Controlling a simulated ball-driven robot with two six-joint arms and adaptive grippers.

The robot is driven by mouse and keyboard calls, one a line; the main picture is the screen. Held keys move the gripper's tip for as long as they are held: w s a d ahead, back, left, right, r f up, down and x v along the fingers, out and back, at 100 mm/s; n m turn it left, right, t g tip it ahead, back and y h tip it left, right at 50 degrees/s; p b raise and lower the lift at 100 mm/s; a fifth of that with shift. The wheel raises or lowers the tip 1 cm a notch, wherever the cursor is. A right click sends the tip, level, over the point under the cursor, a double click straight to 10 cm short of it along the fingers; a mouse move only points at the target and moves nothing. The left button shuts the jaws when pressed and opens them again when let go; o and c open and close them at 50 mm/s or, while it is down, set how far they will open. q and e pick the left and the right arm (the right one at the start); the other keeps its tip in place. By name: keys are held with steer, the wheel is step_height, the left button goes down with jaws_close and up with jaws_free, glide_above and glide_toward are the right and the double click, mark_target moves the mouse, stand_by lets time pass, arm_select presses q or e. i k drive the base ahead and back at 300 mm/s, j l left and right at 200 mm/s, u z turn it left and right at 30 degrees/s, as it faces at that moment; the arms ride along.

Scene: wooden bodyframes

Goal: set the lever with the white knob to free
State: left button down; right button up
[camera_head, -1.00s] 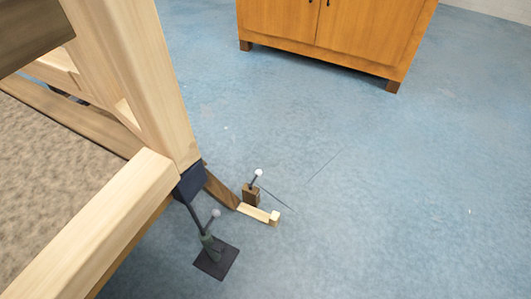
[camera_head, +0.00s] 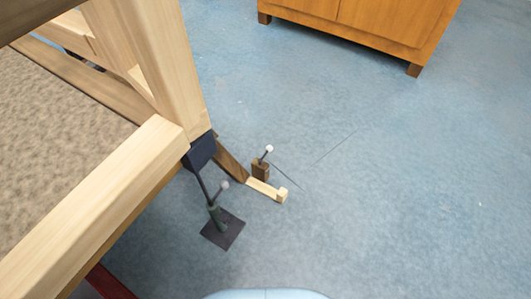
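The lever with the white knob (camera_head: 269,149) rises from a small brown wooden block (camera_head: 261,171) near the floor, right of the wooden frame's corner. Its short dark rod tilts up and to the right. A second lever with a grey knob (camera_head: 224,186) stands in front and to the left, on a dark square plate (camera_head: 223,229). I cannot read any free or locked marking. Neither of my grippers is in view.
The pale wooden bodyframe (camera_head: 110,195) fills the left side. A light wooden piece (camera_head: 266,189) juts out beside the block. An orange-brown cabinet (camera_head: 375,22) stands at the back. The blue floor (camera_head: 420,190) is clear on the right.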

mark_target(269, 148)
steer(key=i+l+z, duration=0.1)
steer(key=l, duration=0.3)
steer(key=i+l+z, duration=0.1)
steer(key=i+l, duration=0.15)
steer(key=i+l+z, duration=0.1)
steer(key=l, duration=0.35)
steer(key=i, duration=0.1)
